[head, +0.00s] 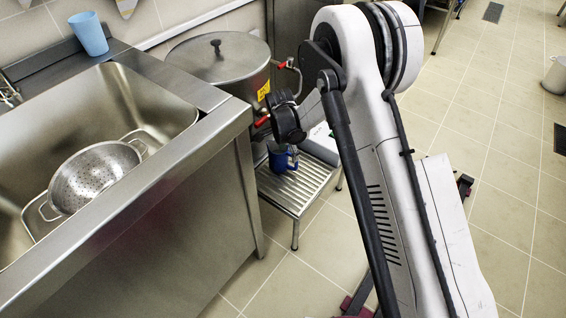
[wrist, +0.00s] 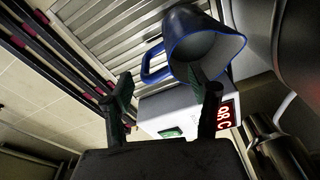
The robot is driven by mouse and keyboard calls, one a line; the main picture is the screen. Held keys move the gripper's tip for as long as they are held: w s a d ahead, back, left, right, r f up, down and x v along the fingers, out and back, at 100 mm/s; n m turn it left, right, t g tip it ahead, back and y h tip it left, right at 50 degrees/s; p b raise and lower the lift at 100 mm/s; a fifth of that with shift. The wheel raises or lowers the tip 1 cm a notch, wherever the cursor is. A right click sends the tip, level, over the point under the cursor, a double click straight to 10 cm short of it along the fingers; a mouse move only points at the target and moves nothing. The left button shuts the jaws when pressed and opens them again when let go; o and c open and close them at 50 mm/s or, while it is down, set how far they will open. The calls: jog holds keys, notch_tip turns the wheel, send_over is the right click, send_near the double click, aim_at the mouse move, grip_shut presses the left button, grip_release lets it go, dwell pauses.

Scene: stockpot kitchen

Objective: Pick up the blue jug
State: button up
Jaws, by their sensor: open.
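The blue jug (head: 281,161) stands on a low slatted metal stand (head: 304,186) below the steel pot's tap. In the wrist view the jug (wrist: 196,42) shows its dark open mouth and bright blue rim, with its handle (wrist: 151,66) toward the left. My gripper (wrist: 166,88) is open and empty, its two fingers apart. The handle appears between and beyond the fingertips; the right fingertip overlaps the jug's lower edge in the picture. I cannot tell whether it touches. In the head view my wrist is just above the jug, and the fingers are hard to make out.
A large lidded steel pot (head: 220,62) with red-handled taps stands behind the stand. A white box (wrist: 165,112) with a red display is close beyond the fingers. The steel sink counter (head: 200,165), holding a colander (head: 95,176), borders the left. Tiled floor on the right is mostly clear.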

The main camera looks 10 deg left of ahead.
aim_at(289, 167)
jog(key=shift+w+f+b, duration=0.15)
jog(key=shift+f+b, duration=0.6)
jog(key=shift+f, duration=1.7)
jog(key=shift+w+f+b, duration=0.15)
jog(key=shift+f+b, duration=0.6)
jog(key=shift+f, duration=1.7)
grip_shut()
jog(key=shift+r, duration=0.1)
